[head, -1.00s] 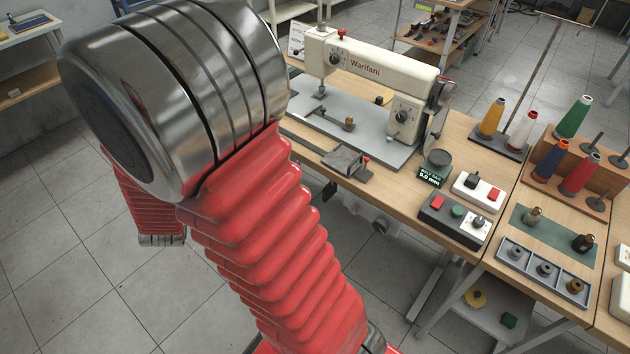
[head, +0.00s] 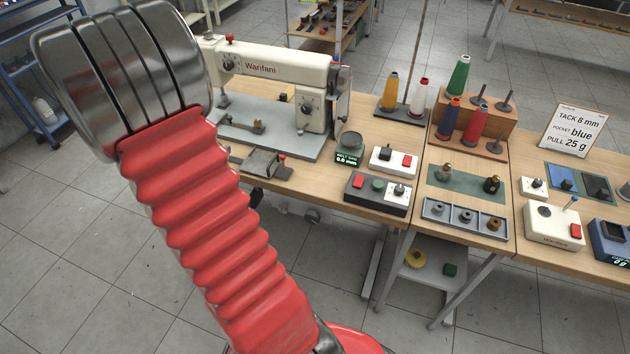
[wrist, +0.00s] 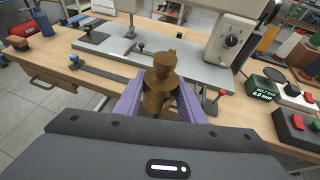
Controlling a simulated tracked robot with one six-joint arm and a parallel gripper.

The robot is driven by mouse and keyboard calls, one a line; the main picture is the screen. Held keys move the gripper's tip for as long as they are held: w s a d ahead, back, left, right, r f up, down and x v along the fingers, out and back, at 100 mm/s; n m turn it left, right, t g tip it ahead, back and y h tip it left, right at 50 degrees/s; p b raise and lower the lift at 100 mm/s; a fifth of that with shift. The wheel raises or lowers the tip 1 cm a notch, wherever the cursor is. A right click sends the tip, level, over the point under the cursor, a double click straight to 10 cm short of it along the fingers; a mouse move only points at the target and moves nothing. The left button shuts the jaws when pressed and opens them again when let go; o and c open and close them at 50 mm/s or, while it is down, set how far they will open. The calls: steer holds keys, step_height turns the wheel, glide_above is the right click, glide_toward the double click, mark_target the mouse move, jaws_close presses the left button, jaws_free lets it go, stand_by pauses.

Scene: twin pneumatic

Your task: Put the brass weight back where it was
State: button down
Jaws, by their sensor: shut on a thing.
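In the wrist view the brass weight (wrist: 160,80), a brown-gold stepped body with a small knob on top, stands between the purple fingers of my gripper (wrist: 160,100). The fingers are shut on it, and its lower part is partly hidden. Behind it are the sewing machine and bench. The head view shows neither my gripper nor the held weight. There, a grey tray (head: 433,209) holds several small pieces in its compartments, the right one brass-coloured. A green mat (head: 466,188) behind it carries a brownish piece (head: 443,172) and a dark piece (head: 491,185).
The sewing machine (head: 270,67) stands on the left bench. Switch boxes (head: 377,190) and a round-topped gauge (head: 350,148) are right of it. Thread cones (head: 475,123) rise behind the mat. A sign (head: 575,130) reads "PULL 25 g". A white box (head: 553,226) stands right of the tray.

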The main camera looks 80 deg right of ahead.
steer(key=s+d+f+m+g, duration=0.1)
steer(key=s+d+m+g, duration=0.2)
steer(key=s, duration=0.9)
steer(key=s+d+f+m+g+y, duration=0.1)
steer(key=s+d+m+g, duration=0.3)
steer(key=s+d, duration=0.4)
steer(key=s+g, duration=0.1)
steer(key=s, duration=0.4)
steer(key=shift+s+d+g, duration=0.15)
steer(key=shift+d+g, duration=0.05)
steer(key=shift+g, duration=0.1)
steer(key=shift+f, duration=2.9)
steer(key=shift+f, duration=0.1)
steer(key=shift+f, duration=2)
steer(key=shift+f, duration=0.1)
